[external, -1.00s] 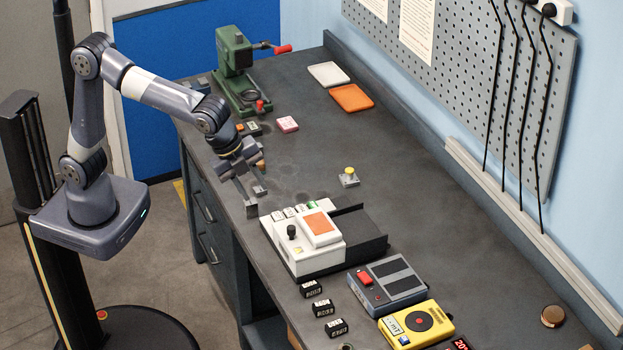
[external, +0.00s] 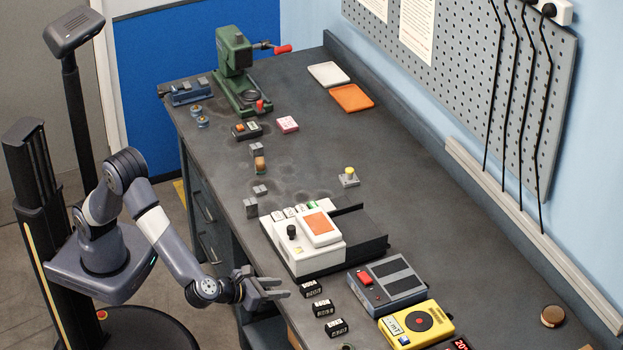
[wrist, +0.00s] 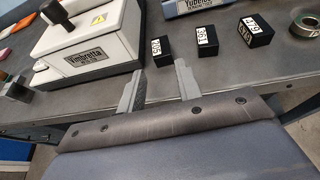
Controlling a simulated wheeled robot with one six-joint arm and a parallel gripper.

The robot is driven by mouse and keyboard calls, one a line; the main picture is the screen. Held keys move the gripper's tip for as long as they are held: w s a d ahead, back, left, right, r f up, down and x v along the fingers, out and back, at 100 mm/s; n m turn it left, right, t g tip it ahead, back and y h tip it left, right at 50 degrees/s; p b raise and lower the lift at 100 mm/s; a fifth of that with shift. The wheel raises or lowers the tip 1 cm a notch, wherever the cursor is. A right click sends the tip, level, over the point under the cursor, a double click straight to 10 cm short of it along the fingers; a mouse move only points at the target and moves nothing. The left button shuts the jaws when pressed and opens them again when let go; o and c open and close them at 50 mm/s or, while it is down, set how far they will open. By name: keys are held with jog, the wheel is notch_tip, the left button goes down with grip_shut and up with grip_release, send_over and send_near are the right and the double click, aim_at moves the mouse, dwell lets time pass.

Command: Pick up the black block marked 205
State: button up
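The black block marked 205 (wrist: 163,54) stands on the bench in the wrist view, with a white label on its near face. It lies just beyond the fingertips, roughly between them, and looks untouched. In the external view it appears to be the block (external: 310,289) nearest the white machine. My gripper (external: 283,287) is open and empty at the bench's front edge, pointing at this block. Both fingers of my gripper (wrist: 160,69) show apart in the wrist view. A block marked 361 (wrist: 205,43) and another black block with a hard-to-read label (wrist: 258,33) stand to its right.
The white machine (external: 305,257) with a black knob stands close to the left of the blocks. A grey box with a red button (external: 388,284) and a yellow device (external: 417,325) stand behind them.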

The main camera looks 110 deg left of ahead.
aim_at(311, 286)
jog(key=p+x, duration=0.1)
jog(key=x, duration=0.9)
jog(key=shift+w+a, duration=0.2)
jog(key=shift+w, duration=0.15)
jog(key=shift+c, duration=0.2)
grip_shut()
